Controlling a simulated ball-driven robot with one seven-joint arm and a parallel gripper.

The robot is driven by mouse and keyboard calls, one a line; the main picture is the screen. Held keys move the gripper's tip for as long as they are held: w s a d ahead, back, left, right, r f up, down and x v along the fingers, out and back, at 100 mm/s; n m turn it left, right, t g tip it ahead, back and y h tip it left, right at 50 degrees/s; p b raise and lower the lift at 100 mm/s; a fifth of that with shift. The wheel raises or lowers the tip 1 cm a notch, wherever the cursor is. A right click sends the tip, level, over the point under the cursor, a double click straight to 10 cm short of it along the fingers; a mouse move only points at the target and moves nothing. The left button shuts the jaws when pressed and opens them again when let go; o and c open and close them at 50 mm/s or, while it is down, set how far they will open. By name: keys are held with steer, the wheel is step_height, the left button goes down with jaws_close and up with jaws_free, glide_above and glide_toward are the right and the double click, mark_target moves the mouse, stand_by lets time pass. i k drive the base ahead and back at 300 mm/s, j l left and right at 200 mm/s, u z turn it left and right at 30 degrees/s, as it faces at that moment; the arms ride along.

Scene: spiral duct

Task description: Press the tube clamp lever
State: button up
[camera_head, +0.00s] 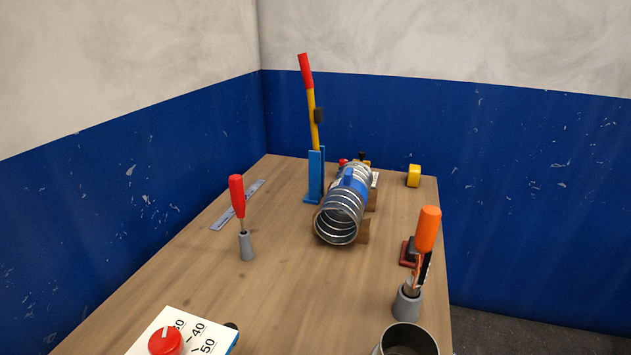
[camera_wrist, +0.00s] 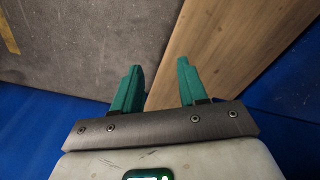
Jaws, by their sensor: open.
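A tall lever (camera_head: 312,105) with a red grip and a yellow bar stands tilted slightly left in a blue upright base (camera_head: 316,178) toward the table's far end in the head view. To its right lies a silver spiral duct (camera_head: 337,220) with a blue band (camera_head: 350,181) around it. I cannot tell for certain which part is the tube clamp lever. My gripper (camera_wrist: 159,70) shows in the wrist view with two green fingers apart and nothing between them. It is over the edge between grey floor and wood, away from the lever and duct. The head view does not show it.
On the wooden table (camera_head: 290,285) stand a red-handled tool (camera_head: 238,200) in a grey holder, an orange-handled tool (camera_head: 427,230), a dial box (camera_head: 190,335) with a red knob, and an open metal cylinder (camera_head: 409,336). A yellow object (camera_head: 413,176) sits far right. The table's middle is clear.

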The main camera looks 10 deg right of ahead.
mark_target(317, 114)
steer(key=k, duration=0.5)
steer(key=i+l, duration=0.25)
steer(key=l, duration=0.2)
steer(key=i+l, duration=0.2)
steer(key=l, duration=0.3)
steer(key=i+l, duration=0.25)
steer(key=l, duration=0.2)
steer(key=i+l, duration=0.25)
steer(key=l, duration=0.25)
steer(key=i+l, duration=0.2)
steer(key=l, duration=0.25)
steer(key=i+l, duration=0.25)
steer(key=l, duration=0.25)
steer(key=i+l, duration=0.25)
steer(key=l, duration=0.2)
steer(key=i+l, duration=0.2)
steer(key=l, duration=0.3)
steer(key=u, duration=1.65)
